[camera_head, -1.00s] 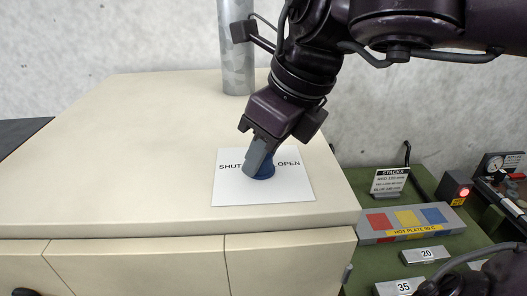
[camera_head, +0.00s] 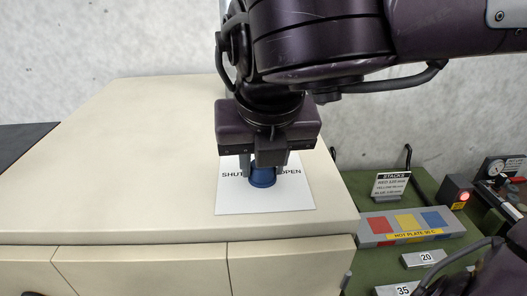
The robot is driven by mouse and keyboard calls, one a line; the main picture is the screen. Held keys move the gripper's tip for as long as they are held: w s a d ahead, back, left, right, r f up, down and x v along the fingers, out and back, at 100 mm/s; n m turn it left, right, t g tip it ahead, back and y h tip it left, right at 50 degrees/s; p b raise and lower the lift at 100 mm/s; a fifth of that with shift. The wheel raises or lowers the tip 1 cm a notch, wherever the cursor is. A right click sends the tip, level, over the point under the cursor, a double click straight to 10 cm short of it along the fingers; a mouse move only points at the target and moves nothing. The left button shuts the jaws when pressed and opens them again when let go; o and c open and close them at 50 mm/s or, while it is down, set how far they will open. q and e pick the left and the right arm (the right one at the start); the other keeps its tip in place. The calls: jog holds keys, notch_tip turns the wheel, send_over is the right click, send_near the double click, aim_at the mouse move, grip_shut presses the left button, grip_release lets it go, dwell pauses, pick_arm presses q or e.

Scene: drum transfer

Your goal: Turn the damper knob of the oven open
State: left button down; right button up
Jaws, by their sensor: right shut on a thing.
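The blue damper knob (camera_head: 263,178) stands on a white label plate (camera_head: 232,203) on top of the cream oven (camera_head: 120,165). My left gripper is not in view.
The oven top left of the plate is clear.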

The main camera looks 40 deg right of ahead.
jog(key=shift+m, duration=0.6)
jog(key=shift+f+p, duration=0.1)
jog(key=shift+p, duration=0.2)
jog(key=o, duration=1)
jog(key=shift+a, duration=0.1)
jog(key=shift+c, duration=0.2)
